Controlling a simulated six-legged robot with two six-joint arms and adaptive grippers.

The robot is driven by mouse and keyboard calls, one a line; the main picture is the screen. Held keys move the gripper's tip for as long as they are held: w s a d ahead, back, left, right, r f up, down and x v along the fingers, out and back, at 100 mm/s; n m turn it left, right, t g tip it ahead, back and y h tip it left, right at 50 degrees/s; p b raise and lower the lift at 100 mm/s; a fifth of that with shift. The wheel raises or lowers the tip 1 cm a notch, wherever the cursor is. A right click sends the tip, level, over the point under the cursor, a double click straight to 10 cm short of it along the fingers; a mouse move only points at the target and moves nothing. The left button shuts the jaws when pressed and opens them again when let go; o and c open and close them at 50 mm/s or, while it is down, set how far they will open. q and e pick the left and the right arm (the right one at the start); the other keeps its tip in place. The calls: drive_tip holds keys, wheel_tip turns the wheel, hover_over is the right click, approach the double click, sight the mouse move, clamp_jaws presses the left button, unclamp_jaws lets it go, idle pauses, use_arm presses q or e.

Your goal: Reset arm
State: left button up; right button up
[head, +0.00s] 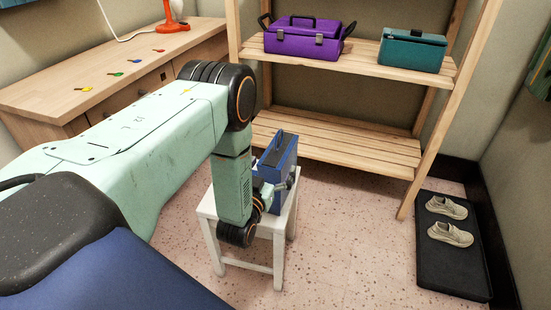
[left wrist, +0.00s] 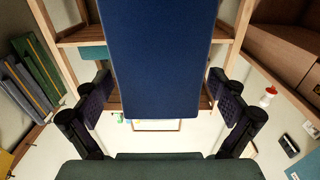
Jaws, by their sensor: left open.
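My left arm comes in from the left in the head view and bends down beside a white stool (head: 262,224). A blue box with a dark handle (head: 276,158) stands upright on the stool. My left gripper (head: 266,190) is at the near side of the box, mostly hidden behind my wrist. In the left wrist view the gripper (left wrist: 162,98) has its two fingers wide apart. The blue box (left wrist: 155,50) shows between them, with a gap on each side. My right gripper is in neither view.
A wooden shelf (head: 355,70) behind holds a purple toolbox (head: 305,40) and a teal box (head: 412,50); its lower board is bare. A wooden desk (head: 60,85) with several small keys is at left. A black tray (head: 450,270) with shoes lies at right.

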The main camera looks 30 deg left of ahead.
sight(269, 174)
use_arm(q)
drive_tip(key=p+v, duration=0.1)
drive_tip(key=v, duration=0.3)
drive_tip(key=shift+d+r, duration=0.1)
drive_tip(key=shift+d, duration=0.05)
drive_tip(key=shift+s, duration=0.4)
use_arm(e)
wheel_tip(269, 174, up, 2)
use_arm(q)
drive_tip(key=shift+d, duration=0.1)
drive_tip(key=b+x, duration=0.2)
drive_tip(key=x, duration=0.5)
drive_tip(key=shift+a+f+b, duration=0.2)
drive_tip(key=shift+b, duration=0.2)
drive_tip(key=shift+w+r+p, duration=0.2)
drive_tip(key=shift+r+p, duration=0.35)
drive_tip(key=shift+r, duration=0.6)
drive_tip(key=shift+w+r+p, duration=0.2)
drive_tip(key=shift+r+p, duration=0.3)
drive_tip(key=shift+r, duration=0.7)
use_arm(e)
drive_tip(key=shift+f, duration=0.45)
use_arm(q)
drive_tip(key=shift+f, duration=0.1)
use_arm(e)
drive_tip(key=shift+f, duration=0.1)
